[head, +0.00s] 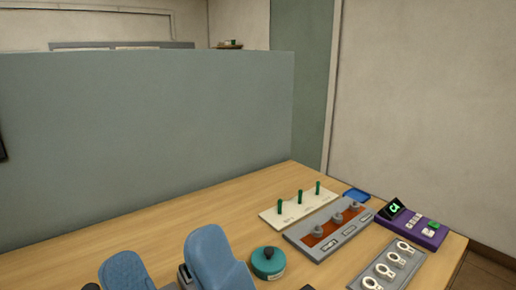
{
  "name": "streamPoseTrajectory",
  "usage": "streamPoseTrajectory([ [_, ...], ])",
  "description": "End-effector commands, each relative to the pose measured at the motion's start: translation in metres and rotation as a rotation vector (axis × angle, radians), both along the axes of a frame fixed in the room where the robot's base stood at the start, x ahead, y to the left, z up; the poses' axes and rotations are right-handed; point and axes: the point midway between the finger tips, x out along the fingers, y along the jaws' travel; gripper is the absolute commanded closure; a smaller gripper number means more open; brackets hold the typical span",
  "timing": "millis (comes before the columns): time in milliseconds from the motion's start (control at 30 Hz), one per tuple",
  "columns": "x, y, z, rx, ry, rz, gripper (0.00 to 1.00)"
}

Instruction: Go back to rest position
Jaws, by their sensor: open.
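My gripper is not clearly in view in the head view, so I cannot see its fingers or whether anything is between them. Two blue rounded forms, a smaller left one (124,271) and a larger right one (213,258), rise at the bottom edge over the wooden table (165,222). They are cut off by the frame, and I cannot tell what they are.
A teal round container (268,264), a white board (288,213) with three green pegs, a grey tray (300,238) with three knobs, a blue dish (356,194), a purple device (427,237) and a ring panel (400,279) occupy the table's right. A grey-green partition (140,140) stands behind.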

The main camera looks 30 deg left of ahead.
Motion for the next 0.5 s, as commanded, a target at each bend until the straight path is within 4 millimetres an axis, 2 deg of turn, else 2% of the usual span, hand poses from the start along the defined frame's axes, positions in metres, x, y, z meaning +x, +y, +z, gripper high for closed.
streamPoseTrajectory([
  [100, 0.017, -0.037, -0.025, 0.035, 0.199, -0.067, 0.31],
  [267, 0.030, -0.087, -0.064, 0.073, 0.445, -0.154, 0.31],
  [367, 0.030, -0.120, -0.092, 0.092, 0.594, -0.208, 0.31],
  [500, 0.020, -0.166, -0.131, 0.115, 0.795, -0.285, 0.31],
])
